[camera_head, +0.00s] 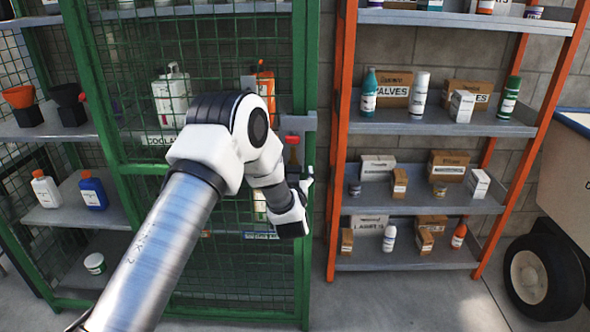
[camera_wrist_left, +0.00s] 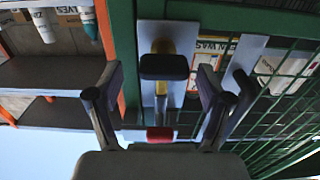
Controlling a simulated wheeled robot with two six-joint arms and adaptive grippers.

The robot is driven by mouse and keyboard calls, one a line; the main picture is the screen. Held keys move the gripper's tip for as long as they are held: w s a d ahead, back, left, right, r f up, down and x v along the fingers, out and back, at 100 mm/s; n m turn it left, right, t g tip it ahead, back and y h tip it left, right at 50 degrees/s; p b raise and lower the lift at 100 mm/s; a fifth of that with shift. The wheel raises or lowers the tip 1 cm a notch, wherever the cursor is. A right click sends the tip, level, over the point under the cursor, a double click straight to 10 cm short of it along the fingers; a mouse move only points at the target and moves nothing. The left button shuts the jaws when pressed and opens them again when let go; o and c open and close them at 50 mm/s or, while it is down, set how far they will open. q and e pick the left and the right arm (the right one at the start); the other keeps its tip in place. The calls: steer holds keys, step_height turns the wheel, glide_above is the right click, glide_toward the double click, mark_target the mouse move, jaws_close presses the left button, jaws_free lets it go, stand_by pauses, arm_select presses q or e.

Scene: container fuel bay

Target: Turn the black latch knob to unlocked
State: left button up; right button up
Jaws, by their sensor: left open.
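The black latch knob (camera_wrist_left: 164,66) shows in the left wrist view in front of a pale plate (camera_wrist_left: 145,38) on the green cage door, with a yellow piece behind it. In the head view I cannot make out the knob; my arm covers part of the latch area. My left gripper (camera_wrist_left: 158,88) is open, its fingers either side of the knob's line, with nothing between them that I can see held. In the head view the left gripper (camera_head: 303,190) is at the door's right edge, below a red piece (camera_head: 292,140). I cannot tell whether it touches the knob.
The green mesh cage (camera_head: 112,130) holds bottles and funnels. An orange-framed shelf (camera_head: 340,150) with boxes and bottles stands close to its right. A wheeled cart (camera_head: 560,170) is at far right. The floor (camera_head: 400,300) before the shelf is clear.

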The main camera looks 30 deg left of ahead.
arm_select(q)
steer(key=shift+a+x, duration=0.2)
steer(key=shift+x, duration=0.9)
steer(key=shift+s+d, duration=0.15)
steer(key=shift+s, duration=0.05)
steer(key=shift+c, duration=1)
steer(key=c, duration=1)
steer(key=shift+o, duration=0.2)
